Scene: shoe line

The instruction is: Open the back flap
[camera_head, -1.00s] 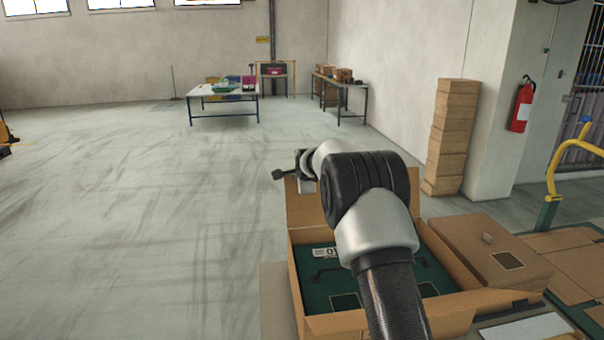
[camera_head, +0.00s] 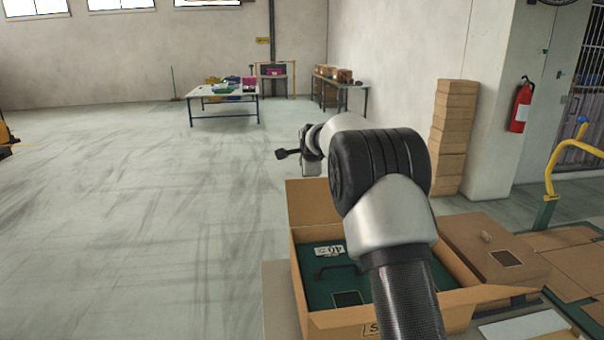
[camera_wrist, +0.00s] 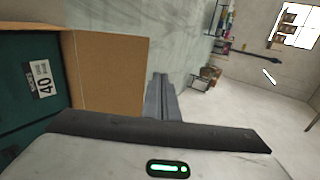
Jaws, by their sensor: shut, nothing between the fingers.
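The open brown carton (camera_head: 297,292) stands at the lower middle of the head view, with green boxes (camera_head: 322,287) inside. Its back flap (camera_head: 307,203) stands up at the far side, and my arm hides its right part. In the wrist view the brown back flap (camera_wrist: 108,75) is at the left, beside a green box (camera_wrist: 25,90) with a white "40" label. My gripper (camera_wrist: 159,80) is shut and empty, just right of the flap in that picture. I cannot tell whether it touches the flap. In the head view my wrist is above the flap.
A closed brown box (camera_head: 490,255) sits to the right of the carton. Stacked cartons (camera_head: 455,135) stand by the wall, near a fire extinguisher (camera_head: 521,105). A yellow-handled cart post (camera_head: 552,178) is at the right. The floor to the left is clear.

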